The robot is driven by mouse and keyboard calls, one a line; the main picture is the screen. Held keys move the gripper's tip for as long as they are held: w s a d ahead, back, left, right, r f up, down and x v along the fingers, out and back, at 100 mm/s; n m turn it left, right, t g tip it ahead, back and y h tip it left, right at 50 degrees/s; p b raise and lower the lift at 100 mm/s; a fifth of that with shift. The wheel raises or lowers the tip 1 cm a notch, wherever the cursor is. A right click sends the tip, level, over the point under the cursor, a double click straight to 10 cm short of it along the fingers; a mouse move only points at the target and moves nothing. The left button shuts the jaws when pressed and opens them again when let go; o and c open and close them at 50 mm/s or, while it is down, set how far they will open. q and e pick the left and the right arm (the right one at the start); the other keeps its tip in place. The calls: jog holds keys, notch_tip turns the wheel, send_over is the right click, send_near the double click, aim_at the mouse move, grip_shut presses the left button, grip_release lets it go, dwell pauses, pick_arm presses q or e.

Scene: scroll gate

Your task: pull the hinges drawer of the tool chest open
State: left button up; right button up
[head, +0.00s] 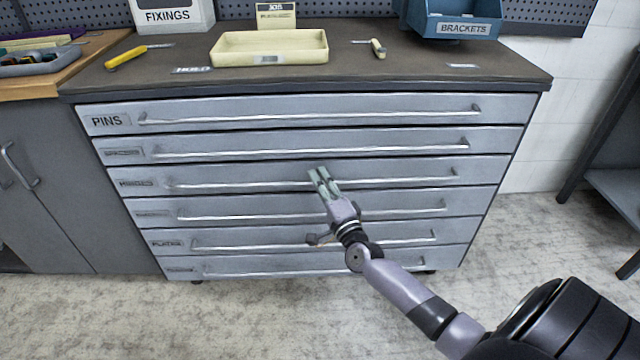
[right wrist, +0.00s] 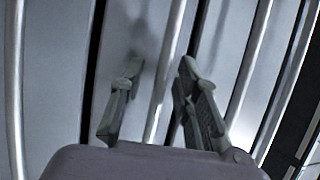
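The grey tool chest (head: 300,140) stands ahead with a stack of wide drawers, all flush and shut. The top label reads PINS; the third drawer's label (head: 137,183) is blurred and may read HINGES. That drawer has a long bar handle (head: 220,185). My right gripper (head: 319,174) is in front of the third drawer, at the middle of its handle. In the right wrist view my right gripper (right wrist: 162,72) is open, with a handle bar (right wrist: 166,75) running between its fingers. I cannot tell whether the fingers touch it. My left gripper is out of view.
On the chest top are a cream tray (head: 268,60), a yellow-handled tool (head: 125,58), a blue BRACKETS bin (head: 462,28) and a white FIXINGS box (head: 168,15). A dark shelf unit (head: 615,180) stands at right. The floor before the chest is clear.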

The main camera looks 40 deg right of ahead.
jog(key=shift+c, duration=0.5)
grip_shut()
dwell(0.4)
